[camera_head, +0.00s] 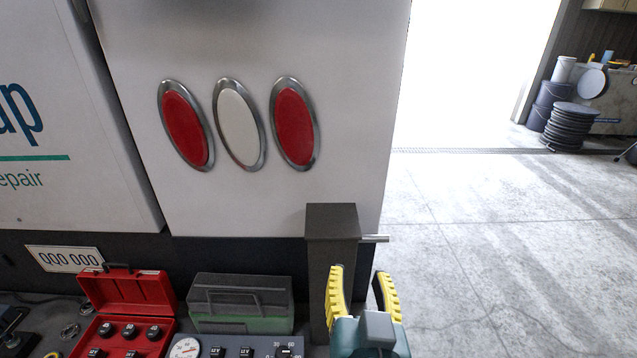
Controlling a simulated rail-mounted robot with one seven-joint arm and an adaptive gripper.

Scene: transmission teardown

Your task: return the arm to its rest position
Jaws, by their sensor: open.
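My gripper (362,293) shows at the bottom of the head view, right of centre. Its two yellow ribbed fingers point up and stand apart, with nothing between them. The teal body of the gripper is cut off by the lower edge of the picture. A dark grey post (331,262) with a short metal rod (375,238) stands just behind and to the left of the gripper. I cannot tell whether the gripper touches the post. The rest of my arm is out of view.
An open red case (127,291) with black knobs, a grey-green toolbox (240,302) and a gauge panel (187,348) lie at lower left. A white vehicle rear (255,205) with oval lamps fills the back. Concrete floor (500,260) at right is clear.

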